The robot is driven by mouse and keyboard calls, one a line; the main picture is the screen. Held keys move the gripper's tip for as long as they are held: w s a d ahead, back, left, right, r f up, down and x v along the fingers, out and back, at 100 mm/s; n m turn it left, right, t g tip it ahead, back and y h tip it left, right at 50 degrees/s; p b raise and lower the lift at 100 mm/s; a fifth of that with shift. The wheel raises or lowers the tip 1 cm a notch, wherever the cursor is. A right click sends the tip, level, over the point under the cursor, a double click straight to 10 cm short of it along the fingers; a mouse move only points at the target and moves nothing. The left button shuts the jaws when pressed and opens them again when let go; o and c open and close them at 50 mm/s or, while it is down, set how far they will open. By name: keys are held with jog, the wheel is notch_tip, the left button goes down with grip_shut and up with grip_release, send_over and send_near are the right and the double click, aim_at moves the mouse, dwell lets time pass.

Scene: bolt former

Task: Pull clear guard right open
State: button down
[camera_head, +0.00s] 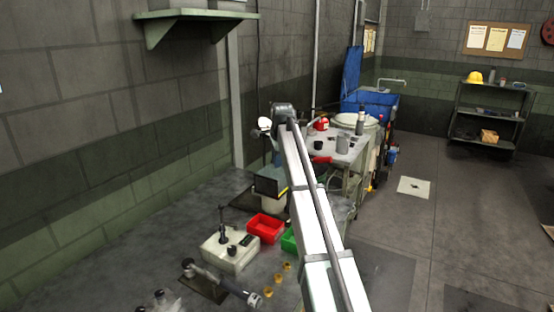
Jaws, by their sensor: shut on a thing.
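My white arm (310,205) rises from the bottom of the picture to a grey joint (284,110) near the middle. My gripper cannot be made out; the arm hides what lies behind it. Just left of the arm stands a small machine with a dark, yellow-edged panel (270,187) above a pale round base (273,204). This panel may be the clear guard, but it is too small and partly covered to be sure. I cannot tell how far it is open, or whether anything touches it.
A red bin (265,228) and a green bin (289,240) sit close to the arm. Left are a pale gauge block (230,250) and a grey tool (222,281); brass-coloured pieces (278,279) lie nearby. A cluttered cart (345,150) stands behind. Floor at right is mostly clear.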

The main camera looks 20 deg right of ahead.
jog(key=w+d, duration=0.8)
jog(key=c, duration=1.2)
grip_release()
jog(key=shift+w+d, duration=0.1)
jog(key=shift+o, duration=1.4)
jog(key=v, duration=1.3)
jog(key=shift+s+r, duration=0.25)
jog(key=shift+r, duration=0.1)
